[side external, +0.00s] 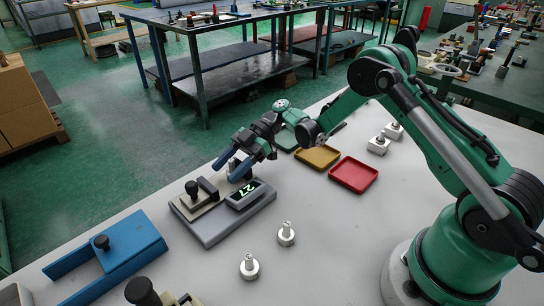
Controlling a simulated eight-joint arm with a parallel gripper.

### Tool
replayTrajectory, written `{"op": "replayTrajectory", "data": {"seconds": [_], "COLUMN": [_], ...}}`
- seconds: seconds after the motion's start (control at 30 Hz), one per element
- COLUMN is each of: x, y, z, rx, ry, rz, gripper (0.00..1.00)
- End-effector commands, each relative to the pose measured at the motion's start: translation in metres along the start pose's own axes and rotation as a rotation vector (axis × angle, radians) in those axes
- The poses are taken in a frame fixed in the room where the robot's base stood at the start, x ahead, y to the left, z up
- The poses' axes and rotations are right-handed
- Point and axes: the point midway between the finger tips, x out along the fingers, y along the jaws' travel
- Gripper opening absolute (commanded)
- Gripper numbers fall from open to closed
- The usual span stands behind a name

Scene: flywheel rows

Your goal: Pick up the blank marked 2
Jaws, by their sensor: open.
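Two small white metal pieces with stepped, knobbed tops stand upright on the pale table. One piece (286,234) is right of the grey display device, and the other (249,267) is nearer the camera. I cannot read a number on either, so I cannot tell which is the blank marked 2. My gripper (228,172) has blue fingers spread apart with nothing seen between them.
A yellow tray (318,157), a red tray (353,175) and a green tray (287,141) lie empty near my arm. Two white square-based pieces (378,145) stand behind the red tray. A blue fixture (112,265) with a black knob is at the left. Table right of the white pieces is clear.

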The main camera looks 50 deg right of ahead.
Motion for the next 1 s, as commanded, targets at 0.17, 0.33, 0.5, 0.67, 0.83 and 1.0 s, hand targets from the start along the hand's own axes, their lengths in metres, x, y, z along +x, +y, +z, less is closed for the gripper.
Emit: {"op": "replayTrajectory", "data": {"seconds": [0.17, 0.33, 0.5, 0.67, 0.83, 1.0], "x": [0.0127, 0.0132, 0.0129, 0.0128, 0.0127, 0.0121], "y": [-0.0002, 0.0, 0.0, 0.0, 0.0, 0.0001], "z": [0.0, 0.0, 0.0, 0.0, -0.0001, -0.0013], "rx": [0.0, 0.001, 0.002, 0.002, 0.002, 0.002], "ry": [0.0, -0.001, -0.001, -0.001, -0.001, -0.001], "rz": [0.0, 0.001, 0.001, 0.001, 0.001, 0.001], "gripper": [0.53, 0.53, 0.22, 0.0, 0.0, 0.0]}}
